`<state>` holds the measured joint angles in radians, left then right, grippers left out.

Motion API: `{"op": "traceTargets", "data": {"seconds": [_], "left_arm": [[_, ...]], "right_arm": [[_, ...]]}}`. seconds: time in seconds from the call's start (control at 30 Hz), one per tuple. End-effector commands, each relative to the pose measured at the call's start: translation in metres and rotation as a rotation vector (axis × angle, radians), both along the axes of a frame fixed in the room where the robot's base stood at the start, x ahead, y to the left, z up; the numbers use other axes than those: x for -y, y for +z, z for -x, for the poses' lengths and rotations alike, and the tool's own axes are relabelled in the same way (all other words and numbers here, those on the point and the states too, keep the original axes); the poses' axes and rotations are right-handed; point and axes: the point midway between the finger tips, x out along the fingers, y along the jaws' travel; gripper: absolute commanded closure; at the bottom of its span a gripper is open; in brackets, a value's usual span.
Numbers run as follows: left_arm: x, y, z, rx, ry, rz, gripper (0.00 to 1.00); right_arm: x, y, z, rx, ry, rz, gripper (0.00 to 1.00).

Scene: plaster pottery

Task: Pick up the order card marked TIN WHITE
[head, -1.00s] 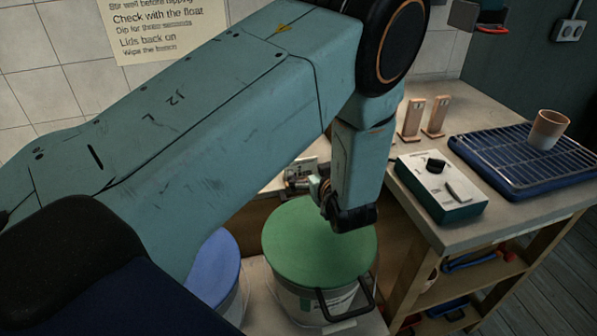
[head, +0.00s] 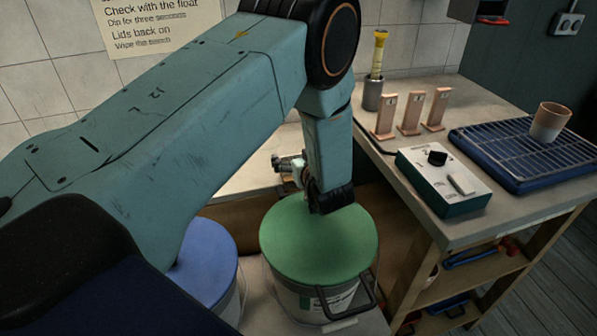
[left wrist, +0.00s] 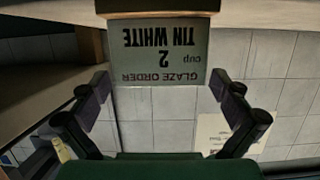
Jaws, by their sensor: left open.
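The order card marked TIN WHITE (left wrist: 160,50) is upside down in the left wrist view, a grey-green card that also reads "GLAZE ORDER", "cup" and a 2. One edge meets a wooden strip (left wrist: 157,5) at the top of that view. My left gripper (left wrist: 160,86) is open, with one finger on each side of the card's near edge and a gap showing on both sides. In the head view my left gripper (head: 288,164) is partly hidden by its own arm, above and behind the green-lidded bucket. The card cannot be made out there. My right gripper is not in view.
A green-lidded bucket (head: 318,240) and a blue-lidded bucket (head: 207,262) stand below my left arm. On the bench at right are several wooden pieces (head: 411,112), a control box (head: 446,180), a blue rack (head: 525,160) and a cup (head: 549,122).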

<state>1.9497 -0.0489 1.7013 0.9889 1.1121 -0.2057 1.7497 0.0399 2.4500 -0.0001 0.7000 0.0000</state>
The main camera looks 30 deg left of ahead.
Motion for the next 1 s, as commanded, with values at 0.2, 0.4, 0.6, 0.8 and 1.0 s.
{"op": "traceTargets", "data": {"seconds": [0.2, 0.4, 0.6, 0.8, 1.0], "left_arm": [[-0.0010, 0.0001, -0.0010, 0.000, -0.001, 0.001, 0.03], [-0.0008, 0.0001, -0.0008, -0.001, 0.000, 0.001, 0.20], [-0.0007, 0.0000, -0.0008, -0.001, 0.000, 0.001, 0.37], [-0.0006, -0.0002, -0.0007, -0.001, -0.001, 0.002, 0.48], [-0.0006, 0.0050, -0.0010, 0.000, -0.001, 0.002, 0.48]], "right_arm": [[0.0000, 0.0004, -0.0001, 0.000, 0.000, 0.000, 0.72], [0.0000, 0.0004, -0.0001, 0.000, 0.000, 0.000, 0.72], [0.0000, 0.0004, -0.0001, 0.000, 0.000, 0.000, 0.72], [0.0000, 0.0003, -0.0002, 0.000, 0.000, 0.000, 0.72], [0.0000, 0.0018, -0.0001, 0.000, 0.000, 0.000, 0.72]]}}
